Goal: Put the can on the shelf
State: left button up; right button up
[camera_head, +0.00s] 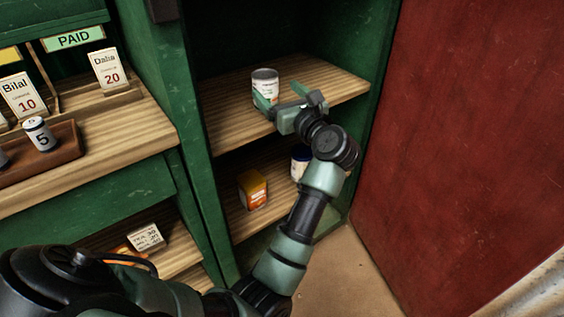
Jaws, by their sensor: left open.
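A white and grey can (264,82) with printing on its label stands upright on the upper wooden shelf (225,115) of the green cabinet. My left gripper (281,97) is just in front of the can with its fingers spread to either side of it. The jaws are open, and I cannot tell whether a finger touches the can. The lower part of the can is partly hidden by a finger. My right gripper is not in view.
An orange box (253,189) and a dark blue-lidded jar (300,161), partly behind my arm, stand on the lower shelf. A red wall (470,130) closes the right side.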

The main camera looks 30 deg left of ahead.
pick_arm(q)
jog(key=shift+s+r+m+t, duration=0.1)
jog(key=shift+r+m+t, duration=0.15)
jog(key=shift+m+t, duration=0.05)
jog(key=s+d+r+m+t+h, duration=0.25)
jog(key=d+m+t, duration=0.35)
jog(key=m, duration=0.4)
jog(key=s+d+r+m+t+h, duration=0.1)
jog(key=d+r+m+t+h, duration=0.25)
jog(key=m+t, duration=0.55)
jog(key=s+d+f+m+g+h, duration=0.1)
jog(key=d+f+m+g+h, duration=0.1)
jog(key=d+f+m+h, duration=0.45)
jog(key=s+d+f+m+g+h, duration=0.15)
jog(key=d+m+h, duration=0.25)
jog(key=m+h, duration=0.55)
jog(key=s+d+f+m+g, duration=0.2)
jog(key=s+f+m+g, duration=0.1)
jog(key=f+m, duration=0.3)
jog(key=s+d+f+m+g, duration=0.2)
jog(key=s+f+m+g, duration=0.15)
jog(key=f, duration=0.35)
jog(key=s+a+f+m+g+y, duration=0.2)
jog(key=s+a+f+g, duration=0.1)
jog(key=s+f, duration=0.3)
jog(key=s+a+f+m+g+y, duration=0.3)
jog(key=s+f, duration=0.3)
jog(key=shift+s+a+f+g, duration=0.3)
jog(key=shift+s+f+g, duration=0.05)
jog(key=shift+f+g, duration=0.05)
